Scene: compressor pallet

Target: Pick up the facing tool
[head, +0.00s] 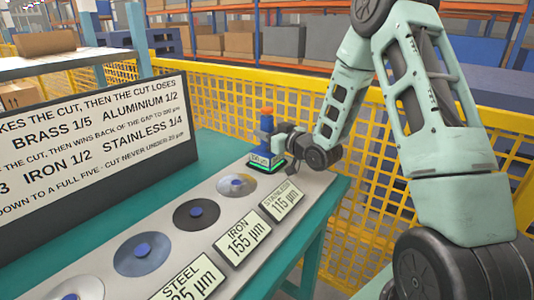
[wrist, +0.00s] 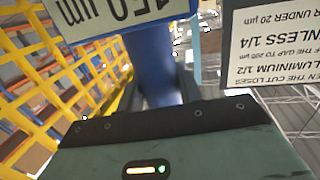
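The facing tool (head: 266,138) is an upright blue body with an orange top, a small display and a dark base edged in green light. It is at the far end of the row of discs on the bench. I cannot tell if its base touches the bench. My gripper (head: 277,143) reaches it from the right, with its fingers on both sides of the blue body. In the wrist view the blue column (wrist: 153,55) fills the space between the fingers (wrist: 158,92), which look shut on it. Its display there reads 150 µm.
Several discs with blue hubs, such as the nearest-to-tool one (head: 237,185), lie along the pale bench strip (head: 215,216). Labels such as STAINLESS 115 µm (head: 281,201) stand in front. A text board (head: 95,150) stands behind left. A yellow mesh fence (head: 225,105) runs behind.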

